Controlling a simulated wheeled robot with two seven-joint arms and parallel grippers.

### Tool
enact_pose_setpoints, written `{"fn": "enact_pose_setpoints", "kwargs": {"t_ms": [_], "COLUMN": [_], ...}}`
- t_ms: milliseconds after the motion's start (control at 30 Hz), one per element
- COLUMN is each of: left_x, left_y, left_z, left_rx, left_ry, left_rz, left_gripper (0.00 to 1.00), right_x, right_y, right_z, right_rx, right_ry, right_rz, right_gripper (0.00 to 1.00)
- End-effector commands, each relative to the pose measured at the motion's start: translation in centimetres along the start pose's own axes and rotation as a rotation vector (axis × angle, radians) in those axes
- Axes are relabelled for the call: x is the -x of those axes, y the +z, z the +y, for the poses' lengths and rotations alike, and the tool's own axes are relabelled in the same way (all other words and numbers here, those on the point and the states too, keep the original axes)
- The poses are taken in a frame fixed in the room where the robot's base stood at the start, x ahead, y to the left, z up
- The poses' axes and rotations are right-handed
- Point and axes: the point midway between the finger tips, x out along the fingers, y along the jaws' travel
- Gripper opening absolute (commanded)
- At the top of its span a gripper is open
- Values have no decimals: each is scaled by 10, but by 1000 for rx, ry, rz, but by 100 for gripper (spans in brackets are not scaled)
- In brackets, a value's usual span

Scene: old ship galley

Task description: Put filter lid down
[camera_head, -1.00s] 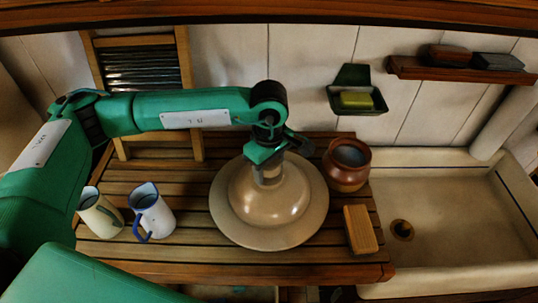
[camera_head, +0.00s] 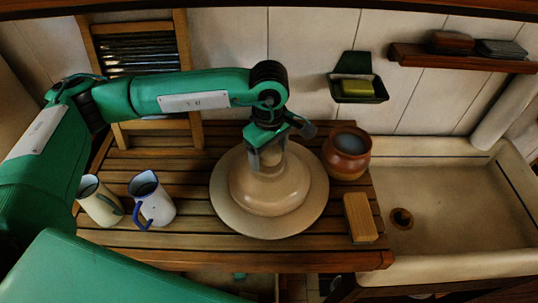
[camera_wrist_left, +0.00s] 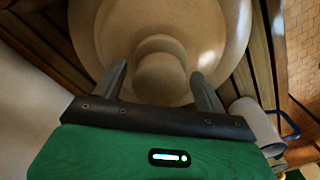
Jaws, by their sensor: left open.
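The filter lid (camera_head: 262,207) is a wide, beige, domed disc with a knob on top. It rests on the slatted wooden counter in the head view. In the left wrist view the lid (camera_wrist_left: 206,30) fills the upper middle, and its round knob (camera_wrist_left: 160,75) shows between my fingers. My left gripper (camera_head: 267,160) is above the lid at the knob, pointing down. Its fingers (camera_wrist_left: 160,85) are open on either side of the knob, with gaps visible. My right gripper is not in view.
A brown pot (camera_head: 347,154) stands close to the lid's right, with a wooden brush or block (camera_head: 360,217) in front of it. Two enamel jugs, cream (camera_head: 100,203) and white with a blue handle (camera_head: 153,200), stand at left. A sink (camera_head: 450,205) lies right. A soap dish (camera_head: 357,90) hangs on the wall.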

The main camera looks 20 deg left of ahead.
Motion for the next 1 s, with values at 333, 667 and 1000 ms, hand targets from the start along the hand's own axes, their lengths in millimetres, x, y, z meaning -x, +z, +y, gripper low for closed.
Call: {"fn": "enact_pose_setpoints", "kwargs": {"t_ms": [333, 667, 1000], "left_x": [70, 107, 108], "left_y": [0, 0, 0], "left_z": [1, 0, 0], "left_rx": [-2, -1, -1], "left_ry": [5, 1, 0], "left_rz": [2, 0, 0], "left_gripper": [73, 73, 73], "right_x": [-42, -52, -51], "right_y": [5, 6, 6], "right_z": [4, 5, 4], "right_rx": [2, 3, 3], "right_ry": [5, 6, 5], "right_rz": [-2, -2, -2], "right_gripper": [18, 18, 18]}}
